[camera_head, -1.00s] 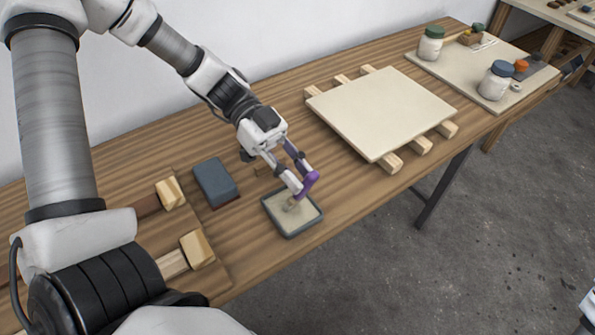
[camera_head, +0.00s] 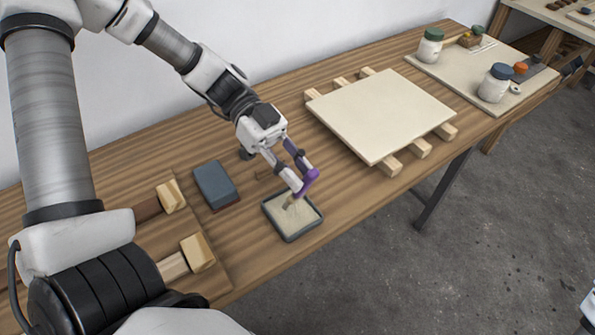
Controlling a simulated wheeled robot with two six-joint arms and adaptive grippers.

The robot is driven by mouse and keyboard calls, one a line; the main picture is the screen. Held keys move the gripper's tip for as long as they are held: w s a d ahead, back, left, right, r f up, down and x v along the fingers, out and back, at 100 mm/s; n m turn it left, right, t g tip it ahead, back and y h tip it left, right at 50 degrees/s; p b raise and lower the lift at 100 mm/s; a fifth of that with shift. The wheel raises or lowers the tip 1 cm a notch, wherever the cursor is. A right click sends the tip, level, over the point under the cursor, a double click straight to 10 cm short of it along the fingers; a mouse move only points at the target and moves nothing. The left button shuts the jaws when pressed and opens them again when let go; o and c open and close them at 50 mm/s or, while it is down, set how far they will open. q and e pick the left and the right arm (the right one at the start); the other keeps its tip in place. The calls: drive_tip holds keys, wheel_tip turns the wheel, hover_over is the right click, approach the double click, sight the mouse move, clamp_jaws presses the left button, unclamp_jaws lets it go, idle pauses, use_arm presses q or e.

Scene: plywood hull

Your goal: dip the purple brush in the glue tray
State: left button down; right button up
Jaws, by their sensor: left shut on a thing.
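The purple brush (camera_head: 311,177) is held by my left gripper (camera_head: 302,183), which is shut on its handle. The brush tilts, with its bristle end (camera_head: 289,203) pointing down over the glue tray (camera_head: 293,236). The tray is a dark, shallow square dish with pale glue in it, near the front edge of the workbench. The bristles are at or just above the glue; I cannot tell whether they touch it. My right gripper is not in view.
A blue-grey block (camera_head: 215,184) lies left of the tray. A pale panel (camera_head: 380,112) rests on wooden battens to the right. Wooden clamps (camera_head: 198,252) lie at the left. Jars (camera_head: 495,83) stand on a board at the far right.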

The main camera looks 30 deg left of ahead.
use_arm(q)
drive_tip(key=shift+r+p, duration=1.3)
drive_tip(key=shift+r, duration=1.5)
